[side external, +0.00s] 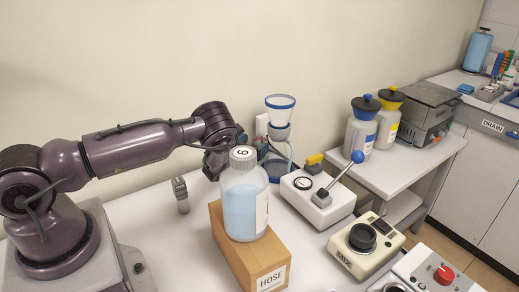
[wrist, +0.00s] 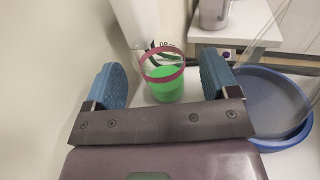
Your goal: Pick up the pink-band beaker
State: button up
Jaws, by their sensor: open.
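The pink-band beaker (wrist: 166,86) shows in the wrist view, with a pink ring around its rim and bright green contents below. It appears beyond and between the two blue finger pads of my gripper (wrist: 162,66). My gripper is open and empty; how far the beaker is from the fingertips is hard to tell. In the side view my gripper (side external: 216,163) is partly hidden behind a capped bottle, and I cannot make out the beaker there.
The capped bottle (side external: 243,206) of pale blue liquid stands on a wooden HOSE block (side external: 262,262). A blue-rimmed funnel (side external: 280,103) and a lever box (side external: 318,201) are to the right. In the wrist view, a round blue basin (wrist: 302,134) lies right of the beaker.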

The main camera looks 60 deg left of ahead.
aim_at(255, 143)
jog(key=shift+x, duration=1.5)
jog(key=c, duration=1)
jog(key=shift+r, duration=0.15)
